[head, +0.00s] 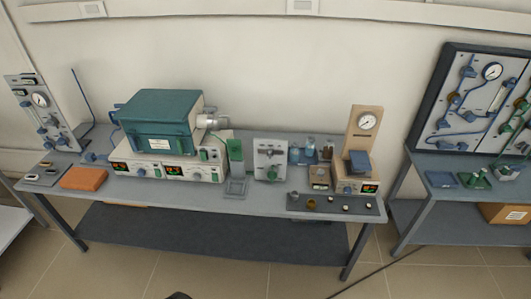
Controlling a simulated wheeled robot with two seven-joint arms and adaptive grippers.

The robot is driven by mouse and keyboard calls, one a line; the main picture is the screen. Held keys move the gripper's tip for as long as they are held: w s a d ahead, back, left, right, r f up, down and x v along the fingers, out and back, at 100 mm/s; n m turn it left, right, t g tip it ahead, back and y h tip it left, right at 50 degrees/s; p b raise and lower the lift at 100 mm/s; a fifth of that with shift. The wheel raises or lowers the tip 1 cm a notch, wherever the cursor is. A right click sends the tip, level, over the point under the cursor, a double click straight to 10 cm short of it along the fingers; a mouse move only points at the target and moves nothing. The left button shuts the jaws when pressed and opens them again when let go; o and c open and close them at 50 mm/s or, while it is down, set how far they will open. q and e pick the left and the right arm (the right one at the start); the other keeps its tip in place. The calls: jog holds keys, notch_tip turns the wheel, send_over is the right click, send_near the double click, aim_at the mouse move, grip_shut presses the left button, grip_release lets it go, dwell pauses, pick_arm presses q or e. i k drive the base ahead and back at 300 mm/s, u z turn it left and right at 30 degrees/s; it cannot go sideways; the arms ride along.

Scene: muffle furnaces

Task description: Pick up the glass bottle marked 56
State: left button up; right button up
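A small group of bottles stands at the back of the long grey table, right of the middle. One blue bottle (295,153) is on the left, a second bluish bottle (310,147) is beside it, and a small brownish bottle (327,151) is on the right. They are too small for me to read any number, so I cannot tell which is marked 56. Neither of my grippers shows in the head view.
A white valve panel (270,159) stands just left of the bottles. A gauge stand (363,133) and a device with a display (357,187) are to the right. A teal furnace (160,118) sits further left. The floor (230,277) in front is mostly clear.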

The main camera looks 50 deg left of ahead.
aim_at(295, 148)
jog(key=u, duration=1.9)
